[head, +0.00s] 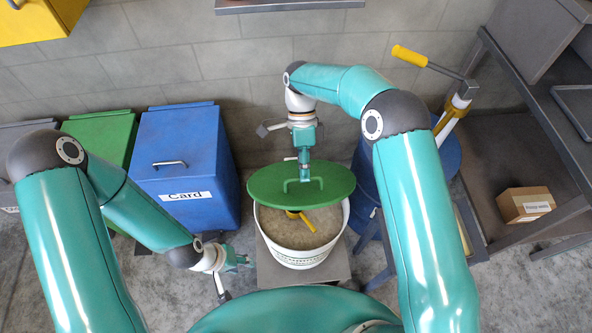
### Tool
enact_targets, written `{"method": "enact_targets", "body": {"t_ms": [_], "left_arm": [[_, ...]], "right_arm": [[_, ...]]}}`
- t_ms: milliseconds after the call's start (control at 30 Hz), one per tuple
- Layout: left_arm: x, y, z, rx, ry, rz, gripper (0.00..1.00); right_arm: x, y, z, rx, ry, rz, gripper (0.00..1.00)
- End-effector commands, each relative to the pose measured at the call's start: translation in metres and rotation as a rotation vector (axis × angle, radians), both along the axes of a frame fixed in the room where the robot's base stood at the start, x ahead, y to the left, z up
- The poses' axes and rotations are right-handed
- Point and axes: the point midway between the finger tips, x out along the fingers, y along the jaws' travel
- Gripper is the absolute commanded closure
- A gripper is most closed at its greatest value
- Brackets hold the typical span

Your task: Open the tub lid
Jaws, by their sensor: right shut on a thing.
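A white tub (297,256) stands on a grey stand in the middle. Its green round lid (268,194) is above the tub's back part, with the tub's front opening uncovered. Grey-brown contents (318,238) and a yellow-handled tool (299,217) show inside. My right gripper (304,174) points down at the lid's handle (298,186) and is shut on it. I cannot tell whether the lid's far edge still touches the rim. My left gripper (238,260) is low, left of the tub and apart from it; its finger opening is too small to judge.
A blue bin labelled Card (190,150) and a green bin (105,138) stand at the left. A blue drum (440,152) with a yellow-handled pump (411,56) is behind right of the tub. A cardboard box (525,203) sits on the right shelf.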

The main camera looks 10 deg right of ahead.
Motion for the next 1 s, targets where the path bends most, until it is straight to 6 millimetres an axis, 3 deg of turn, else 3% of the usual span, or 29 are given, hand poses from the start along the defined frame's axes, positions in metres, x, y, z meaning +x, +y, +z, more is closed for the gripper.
{"method": "enact_targets", "body": {"t_ms": [33, 200, 367, 500, 667, 800, 1000], "left_arm": [[0.0, 0.0, -0.001, 0.0, -0.001, -0.002, 0.7], [0.003, -0.012, 0.008, -0.013, -0.034, -0.123, 0.98], [0.003, -0.044, 0.031, -0.038, -0.128, -0.505, 1.0], [-0.003, -0.073, 0.059, -0.024, -0.252, -1.052, 1.0], [-0.003, -0.091, 0.093, 0.089, -0.394, -1.767, 1.0], [0.016, -0.103, 0.128, 0.299, -0.484, -2.356, 1.0], [0.052, -0.131, 0.187, 0.71, -0.518, -2.945, 1.0]], "right_arm": [[0.005, -0.006, -0.004, -0.009, -0.019, 0.0, 1.0], [0.005, -0.006, -0.005, -0.009, -0.018, 0.0, 1.0], [0.005, -0.006, -0.005, -0.009, -0.018, 0.0, 1.0], [0.005, -0.006, -0.005, -0.009, -0.018, 0.0, 1.0], [0.005, -0.006, -0.005, -0.009, -0.018, 0.0, 1.0], [0.005, -0.006, -0.005, -0.009, -0.018, 0.0, 1.0], [0.005, -0.006, -0.005, -0.009, -0.018, 0.0, 1.0]]}}
